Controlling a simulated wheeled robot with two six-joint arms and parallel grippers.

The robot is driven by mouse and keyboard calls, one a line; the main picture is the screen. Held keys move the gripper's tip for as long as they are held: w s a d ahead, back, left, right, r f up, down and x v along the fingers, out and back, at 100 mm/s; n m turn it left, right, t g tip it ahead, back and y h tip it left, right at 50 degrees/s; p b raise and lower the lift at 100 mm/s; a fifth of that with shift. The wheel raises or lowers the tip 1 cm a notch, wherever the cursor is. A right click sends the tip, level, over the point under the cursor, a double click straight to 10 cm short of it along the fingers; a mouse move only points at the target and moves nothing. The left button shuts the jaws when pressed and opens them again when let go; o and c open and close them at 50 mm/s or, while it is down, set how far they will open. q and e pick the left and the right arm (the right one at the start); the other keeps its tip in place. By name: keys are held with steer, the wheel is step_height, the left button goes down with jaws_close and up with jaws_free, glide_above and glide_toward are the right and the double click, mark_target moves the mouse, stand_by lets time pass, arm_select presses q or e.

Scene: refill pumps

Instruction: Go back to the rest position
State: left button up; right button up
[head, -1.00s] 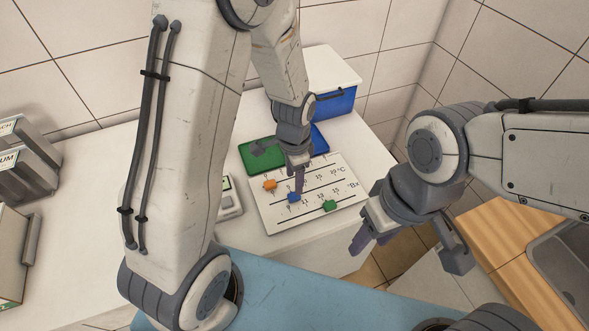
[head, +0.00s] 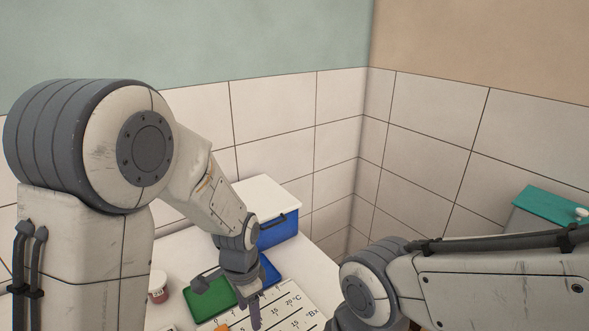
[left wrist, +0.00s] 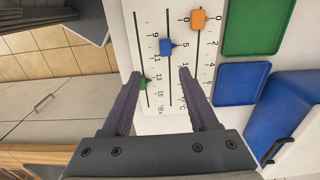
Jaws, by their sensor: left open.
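My left gripper (head: 254,312) is above the white scale board (head: 293,296), low in the head view. In the left wrist view my left gripper (left wrist: 160,78) is open, with two dark fingers apart and nothing between them. The board there carries a blue slider (left wrist: 170,47) just beyond the fingertips, an orange slider (left wrist: 198,20) and a green slider (left wrist: 148,84) beside the left finger. In the head view only the orange slider (head: 222,328) shows, at the bottom edge. My right arm is at the lower right; its gripper is out of view.
A green tray (head: 210,302) and a blue tray (head: 269,270) lie behind the board. A blue bin with a white lid (head: 278,231) stands at the back near the tiled corner. A small jar (head: 158,287) stands to the left. A teal-topped object (head: 553,205) is far right.

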arm_select(q)
steer(key=s+d+r+n, duration=0.1)
steer(key=s+d+r, duration=0.1)
steer(key=s, duration=0.4)
steer(key=s+d+r+n, duration=0.1)
steer(key=s+d+r, duration=0.2)
steer(key=s, duration=0.3)
steer(key=s+d+r+h, duration=0.1)
steer(key=s+d+r, duration=0.1)
steer(key=s+r, duration=0.3)
steer(key=shift+s+d+n, duration=0.2)
steer(key=shift+s+n, duration=0.2)
steer(key=shift+r, duration=0.1)
